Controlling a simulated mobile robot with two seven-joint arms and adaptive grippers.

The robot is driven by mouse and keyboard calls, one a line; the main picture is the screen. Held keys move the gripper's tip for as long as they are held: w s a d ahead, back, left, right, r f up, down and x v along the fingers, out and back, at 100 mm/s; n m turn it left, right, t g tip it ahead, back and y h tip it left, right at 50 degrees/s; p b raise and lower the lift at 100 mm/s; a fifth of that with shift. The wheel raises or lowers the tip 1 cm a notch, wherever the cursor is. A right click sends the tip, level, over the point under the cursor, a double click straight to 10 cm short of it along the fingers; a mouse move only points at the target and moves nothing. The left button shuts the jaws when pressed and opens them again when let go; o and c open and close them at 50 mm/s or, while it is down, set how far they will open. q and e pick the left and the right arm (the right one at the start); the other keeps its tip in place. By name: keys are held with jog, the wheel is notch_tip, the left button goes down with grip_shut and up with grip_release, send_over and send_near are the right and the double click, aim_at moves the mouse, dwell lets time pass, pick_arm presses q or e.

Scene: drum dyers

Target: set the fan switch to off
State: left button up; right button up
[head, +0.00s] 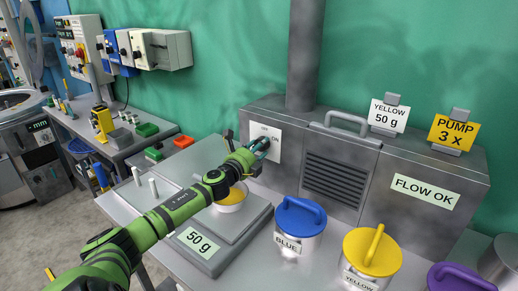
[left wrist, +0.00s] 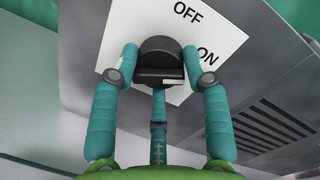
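The fan switch (left wrist: 160,62) is a dark knob on a white label plate marked OFF and ON, on the front of the grey metal housing. The plate (head: 265,141) shows in the head view, partly covered by my gripper. My left gripper (head: 259,148) is at the switch. In the left wrist view its teal fingers (left wrist: 161,54) lie on both sides of the knob and appear to touch it, with a third finger below. A small white mark shows on the knob; which word it points to I cannot tell. My right gripper is in neither view.
A scale (head: 217,253) reading 50 g, with a yellow-filled cup (head: 231,203), lies under my left arm. Blue (head: 299,216) and yellow (head: 372,250) lidded pots stand right of it. The housing carries a FLOW OK plate (head: 424,192), a 50 g card (head: 388,115) and a PUMP card (head: 452,132).

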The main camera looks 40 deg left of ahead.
pick_arm(q)
jog(key=shift+d+n+p, duration=0.2)
jog(key=shift+n+p, duration=0.2)
dwell(0.3)
jog(key=n+p, duration=0.3)
jog(key=n, duration=0.1)
jog(key=shift+r+n+h, duration=0.1)
jog(key=shift+n+h, duration=0.2)
jog(key=shift+h, duration=0.1)
jog(key=n+p, duration=0.2)
jog(key=n, duration=0.1)
jog(key=shift+r+g, duration=0.1)
jog(key=shift+g, duration=0.2)
jog(key=shift+n+h+p, duration=0.3)
jog(key=shift+n+p, duration=0.3)
jog(key=shift+n, duration=0.8)
jog(key=shift+r, duration=0.1)
jog(key=o, duration=1.1)
jog(key=shift+w, duration=0.1)
jog(key=shift+d, duration=0.1)
